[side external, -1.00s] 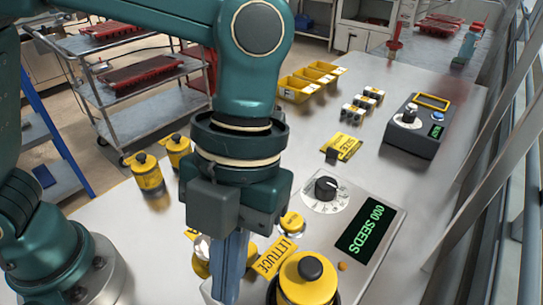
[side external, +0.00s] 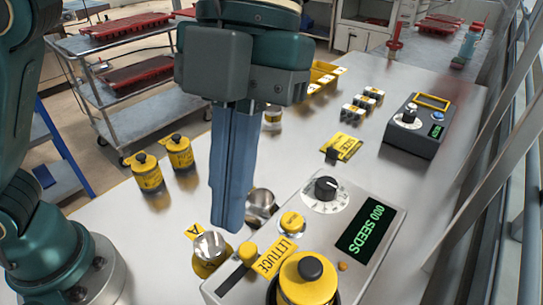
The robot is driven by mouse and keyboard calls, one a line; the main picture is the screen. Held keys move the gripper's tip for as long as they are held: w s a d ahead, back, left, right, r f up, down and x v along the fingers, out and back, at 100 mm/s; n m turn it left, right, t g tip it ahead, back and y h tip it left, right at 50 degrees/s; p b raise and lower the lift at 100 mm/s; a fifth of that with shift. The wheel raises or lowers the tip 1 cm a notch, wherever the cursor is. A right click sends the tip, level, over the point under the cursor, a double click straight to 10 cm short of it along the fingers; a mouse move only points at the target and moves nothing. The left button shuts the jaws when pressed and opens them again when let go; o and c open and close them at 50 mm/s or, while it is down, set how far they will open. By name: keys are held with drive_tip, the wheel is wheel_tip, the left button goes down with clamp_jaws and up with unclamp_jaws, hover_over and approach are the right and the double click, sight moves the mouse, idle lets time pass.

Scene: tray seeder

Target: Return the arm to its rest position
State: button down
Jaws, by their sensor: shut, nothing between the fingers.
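My gripper (side external: 228,222) points straight down with its long blue-grey fingers pressed together and nothing between them. Its fingertips appear above the table, just behind the metal cups at the left end of the seeder (side external: 372,270); the exact height is hard to tell. The seeder has a black dial (side external: 326,188), a green display (side external: 369,231) reading 000 SEEDS, a yellow button (side external: 292,222), a LETTUCE tag (side external: 275,257) and a yellow hopper with a black knob (side external: 308,281). My gripper and wrist hide part of the table behind them.
Two yellow canisters (side external: 180,152) stand left of my gripper. A yellow-rimmed metal cup (side external: 210,250) and a second metal cup (side external: 262,201) sit close to the fingertips. A grey control box (side external: 414,128) stands at the right. A wheeled cart (side external: 125,112) is beyond the table.

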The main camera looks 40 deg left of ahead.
drive_tip(key=a+r+n+t+h, duration=0.1)
drive_tip(key=a+r+n+t, duration=0.25)
drive_tip(key=a+n, duration=0.75)
drive_tip(key=a+f+n+t+y, duration=0.1)
drive_tip(key=a+f+n+t, duration=0.2)
drive_tip(key=n, duration=0.8)
drive_tip(key=a+f+n+t+y, duration=0.1)
drive_tip(key=a+f+n+t, duration=0.2)
drive_tip(key=a+f+n, duration=0.2)
wheel_tip(320, 180, down, 3)
drive_tip(key=n, duration=0.6)
drive_tip(key=shift+w+a, duration=0.15)
drive_tip(key=shift+w, duration=0.2)
